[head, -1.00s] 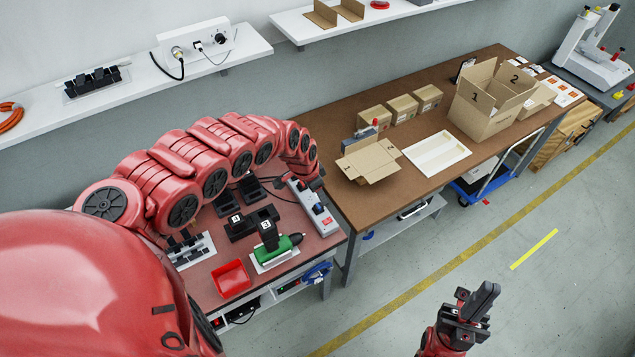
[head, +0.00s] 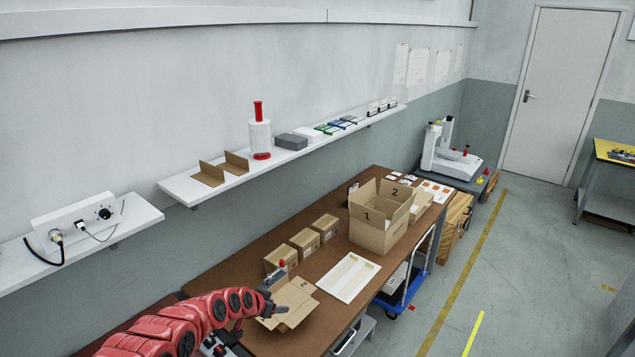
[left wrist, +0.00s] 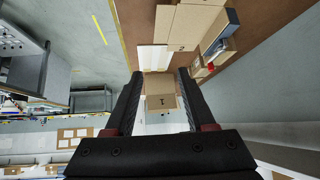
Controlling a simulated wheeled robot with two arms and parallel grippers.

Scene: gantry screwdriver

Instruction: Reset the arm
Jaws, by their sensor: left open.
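My left arm (head: 170,330) is red and reaches in from the bottom left of the head view. Its dark gripper (head: 270,300) is over or in front of the low open carton (head: 293,303) on the brown bench; I cannot tell the exact gap. In the left wrist view the gripper (left wrist: 160,75) has its two black fingers wide apart, with nothing held. The open box marked 1 (left wrist: 160,102) shows between and beyond the fingers. My right gripper is out of view.
The brown bench (head: 235,290) carries several small closed cartons (head: 305,243), a white tray (head: 347,277) and the large open box (head: 375,238). A wall shelf (head: 185,187) runs behind. Clear floor (head: 520,270) lies to the right.

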